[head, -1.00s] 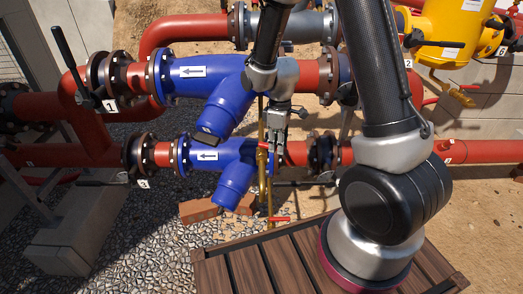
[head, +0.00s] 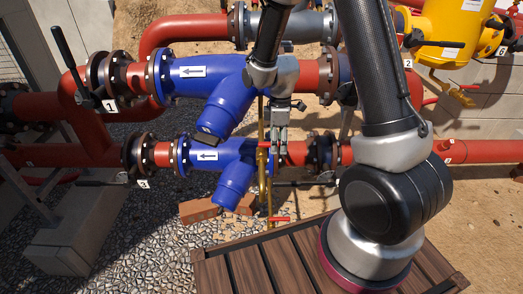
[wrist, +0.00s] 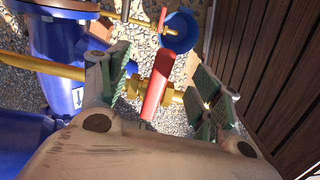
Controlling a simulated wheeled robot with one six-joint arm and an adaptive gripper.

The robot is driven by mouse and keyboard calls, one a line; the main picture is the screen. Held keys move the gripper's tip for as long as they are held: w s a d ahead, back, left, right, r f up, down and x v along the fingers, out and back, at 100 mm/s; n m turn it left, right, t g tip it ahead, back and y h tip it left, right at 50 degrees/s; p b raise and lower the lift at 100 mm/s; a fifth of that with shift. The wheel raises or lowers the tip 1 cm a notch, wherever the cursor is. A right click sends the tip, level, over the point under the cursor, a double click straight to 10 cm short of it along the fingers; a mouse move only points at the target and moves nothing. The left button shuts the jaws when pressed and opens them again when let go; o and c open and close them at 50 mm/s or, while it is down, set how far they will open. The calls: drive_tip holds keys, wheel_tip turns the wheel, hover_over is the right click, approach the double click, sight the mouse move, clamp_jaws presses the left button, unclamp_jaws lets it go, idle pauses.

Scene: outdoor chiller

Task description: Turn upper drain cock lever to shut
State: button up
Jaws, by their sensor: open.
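The upper drain cock has a red lever (wrist: 158,84) and a brass body (wrist: 172,95) on a brass pipe. In the wrist view the lever stands between my gripper's two spread fingers. My gripper (wrist: 163,82) is open, with ribbed green-grey pads on either side of the lever. I see a gap on both sides and cannot tell any contact. In the head view my gripper (head: 277,143) is beside the upper lever (head: 264,144), partly hiding the cock.
Two blue strainers, the upper (head: 205,85) and the lower (head: 236,180), stand left of my gripper on red pipes (head: 480,151). Black-handled valves surround them. Bricks (head: 198,210) lie on the gravel below. A wooden deck (head: 262,265) is in front.

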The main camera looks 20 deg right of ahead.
drive_tip(key=shift+r, duration=3.5)
drive_tip(key=shift+r, duration=0.1)
wheel_tip(320, 180, up, 12)
drive_tip(key=s+d+r+m+t, duration=0.1)
drive_tip(key=s+d+r+m, duration=0.1)
drive_tip(key=s+m, duration=0.2)
drive_tip(key=s+d+r+m+t, duration=0.2)
drive_tip(key=s+m, duration=0.3)
drive_tip(key=s, duration=0.6)
drive_tip(key=s+d+r+m+t, duration=0.1)
drive_tip(key=s+d+r+m, duration=0.3)
drive_tip(key=s, duration=0.3)
drive_tip(key=shift+s+m, duration=0.2)
drive_tip(key=shift+m, duration=0.4)
